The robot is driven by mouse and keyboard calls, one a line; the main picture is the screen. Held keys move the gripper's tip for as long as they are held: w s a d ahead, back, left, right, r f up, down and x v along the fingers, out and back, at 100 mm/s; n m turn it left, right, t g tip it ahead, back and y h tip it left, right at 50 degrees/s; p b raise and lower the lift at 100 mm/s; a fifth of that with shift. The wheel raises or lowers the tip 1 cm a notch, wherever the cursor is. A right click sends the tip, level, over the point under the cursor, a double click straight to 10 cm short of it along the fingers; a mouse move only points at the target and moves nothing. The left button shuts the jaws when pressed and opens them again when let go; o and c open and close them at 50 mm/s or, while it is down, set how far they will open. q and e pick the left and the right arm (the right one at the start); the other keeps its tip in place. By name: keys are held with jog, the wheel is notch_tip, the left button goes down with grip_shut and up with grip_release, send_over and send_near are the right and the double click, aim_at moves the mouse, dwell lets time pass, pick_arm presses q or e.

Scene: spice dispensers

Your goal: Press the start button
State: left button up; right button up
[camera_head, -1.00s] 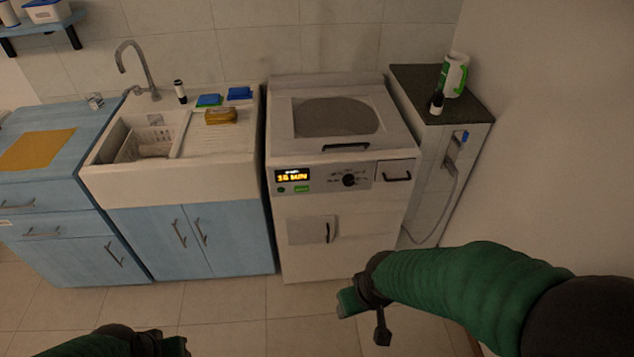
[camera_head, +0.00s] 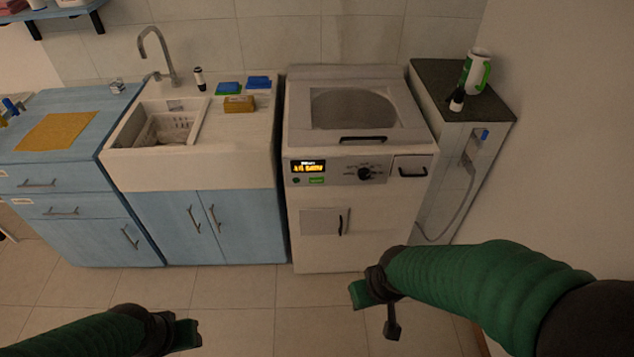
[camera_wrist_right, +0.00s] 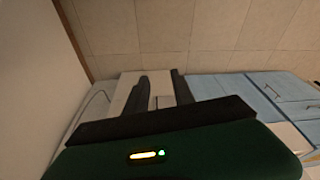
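The white top-loading machine (camera_head: 365,225) stands against the back wall in the head view. Its front panel has a lit display (camera_head: 308,166), a small green button (camera_head: 317,181), a small dark round button (camera_head: 296,181) and a black knob (camera_head: 365,174). Any label saying start is too small to read. My right gripper (camera_head: 362,294) is in front of and below the machine, apart from it. In the right wrist view its two dark fingers (camera_wrist_right: 159,78) are spread with nothing between them. My left gripper (camera_head: 188,335) is low at the left; its finger opening is unclear.
A white sink (camera_head: 190,170) on blue cabinets (camera_head: 185,225) stands left of the machine. The tiled floor (camera_head: 240,300) in front is clear.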

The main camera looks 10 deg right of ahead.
grip_shut()
dwell(1.3)
